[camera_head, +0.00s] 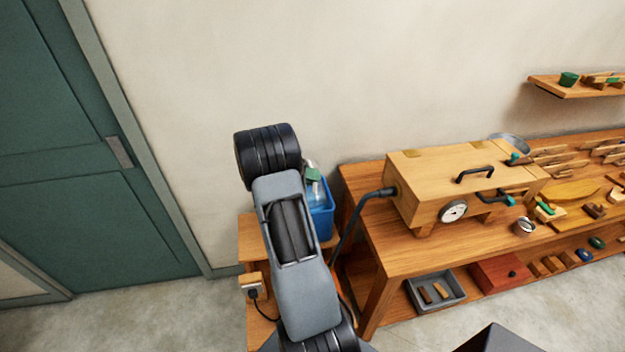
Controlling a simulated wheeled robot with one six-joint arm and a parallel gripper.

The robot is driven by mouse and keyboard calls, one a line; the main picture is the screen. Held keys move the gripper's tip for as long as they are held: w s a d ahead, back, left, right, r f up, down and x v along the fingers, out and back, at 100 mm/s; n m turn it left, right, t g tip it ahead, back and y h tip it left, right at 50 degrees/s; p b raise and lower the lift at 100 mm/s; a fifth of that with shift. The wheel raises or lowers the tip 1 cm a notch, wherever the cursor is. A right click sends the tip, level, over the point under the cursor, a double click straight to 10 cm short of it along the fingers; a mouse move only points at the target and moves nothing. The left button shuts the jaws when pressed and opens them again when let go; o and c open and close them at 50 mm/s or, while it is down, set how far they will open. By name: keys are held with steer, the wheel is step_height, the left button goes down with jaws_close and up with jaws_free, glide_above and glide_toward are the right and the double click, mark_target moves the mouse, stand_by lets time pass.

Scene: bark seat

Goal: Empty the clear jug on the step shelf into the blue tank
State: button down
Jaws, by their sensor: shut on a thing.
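The blue tank (322,222) stands at the back of the wooden step shelf (250,236), and my arm covers its left part. A small clear, partly green thing (312,172) shows above the tank's rim, right beside my arm. I cannot tell whether it is the clear jug, or whether it stands in the tank or is held above it. My arm rises in front of the shelf and hides much of it. My gripper is hidden behind my arm, so its fingers do not show.
A wooden workbench (372,226) stands close on the right, bearing a wooden box (420,182) with a gauge and a dark hose (352,219). A grey tray (436,290) and red box (498,272) sit below. A green door (90,200) is at left, with bare floor before it.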

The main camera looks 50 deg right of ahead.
mark_target(308, 164)
steer(key=shift+w+d+r+n+g+y, duration=0.15)
steer(key=shift+w+d+r+n+g, duration=0.2)
steer(key=shift+w+d+r+n, duration=0.3)
steer(key=shift+w+d+r+n+g+y, duration=0.15)
steer(key=shift+w+d+r+n+g, duration=0.25)
steer(key=shift+w+r, duration=0.35)
steer(key=shift+w, duration=0.15)
steer(key=s+a+f+m+t+b, duration=0.1)
steer(key=f, duration=0.1)
steer(key=s+a+f+m+t+b, duration=0.1)
steer(key=s+f+b, duration=0.1)
steer(key=s+a+f+m+t+h+b, duration=0.1)
steer(key=f+m+b, duration=0.1)
steer(key=shift+s+a+f, duration=0.1)
steer(key=shift+s+f, duration=0.1)
steer(key=shift+s, duration=0.2)
steer(key=shift+s+a+f+m+t+b, duration=0.3)
steer(key=shift+s+f+m+b, duration=0.15)
steer(key=shift+b, duration=0.1)
step_height(308, 164, down, 10)
steer(key=m+t+h+b, duration=0.2)
steer(key=m+t+b, duration=0.1)
steer(key=b, duration=0.8)
steer(key=shift+r+m, duration=0.25)
steer(key=shift+m, duration=0.65)
steer(key=shift+w+d+b, duration=0.1)
steer(key=shift+b, duration=0.25)
